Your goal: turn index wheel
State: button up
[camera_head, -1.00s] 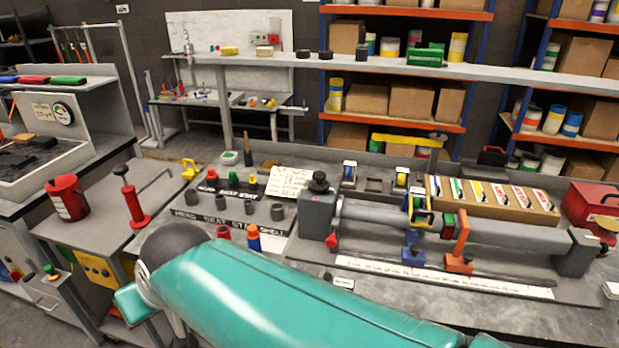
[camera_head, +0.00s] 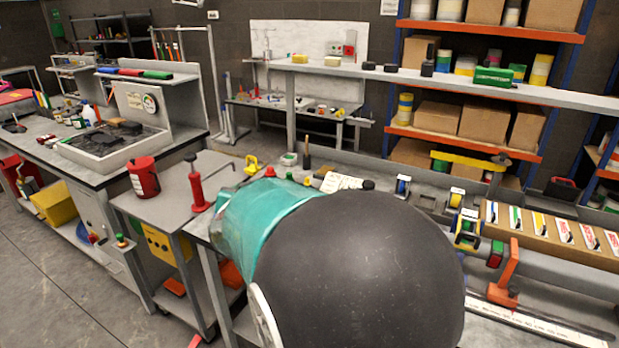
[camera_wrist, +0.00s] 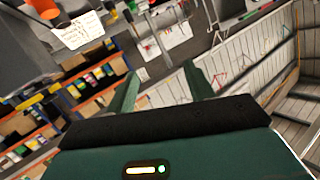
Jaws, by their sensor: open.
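I cannot make out a clear index wheel in either view. In the head view, the bench fixture, with its long tube and orange clamp (camera_head: 508,272), is partly hidden behind my arm. Only a small dark knob (camera_head: 368,185) shows at its left end, just above my black arm joint. A yellow and black clamp (camera_head: 467,230) sits on the tube to the right. My gripper is outside the head view. In the wrist view my gripper (camera_wrist: 160,70) has its two green fingers apart, with nothing between them. The wrist view is strongly tilted.
A red bucket (camera_head: 144,178) and a red hand pump (camera_head: 198,188) stand on a cart at left. A box of coloured cards (camera_head: 550,232) lies behind the fixture. Shelves with cartons (camera_head: 487,122) stand at the back. Grey floor (camera_head: 60,275) is open at lower left.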

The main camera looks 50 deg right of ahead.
jog(key=s+d+f+m+g+h, duration=0.4)
jog(key=s+d+m+g+h, duration=0.25)
jog(key=s+d+g, duration=0.75)
jog(key=shift+m+t+y, duration=0.35)
jog(key=shift+t, duration=0.15)
jog(key=s+d, duration=0.1)
jog(key=d, duration=0.3)
jog(key=s+d, duration=0.1)
jog(key=d, duration=0.3)
jog(key=s+d, duration=0.1)
jog(key=d, duration=0.4)
jog(key=shift+s+f, duration=0.2)
jog(key=c, duration=0.9)
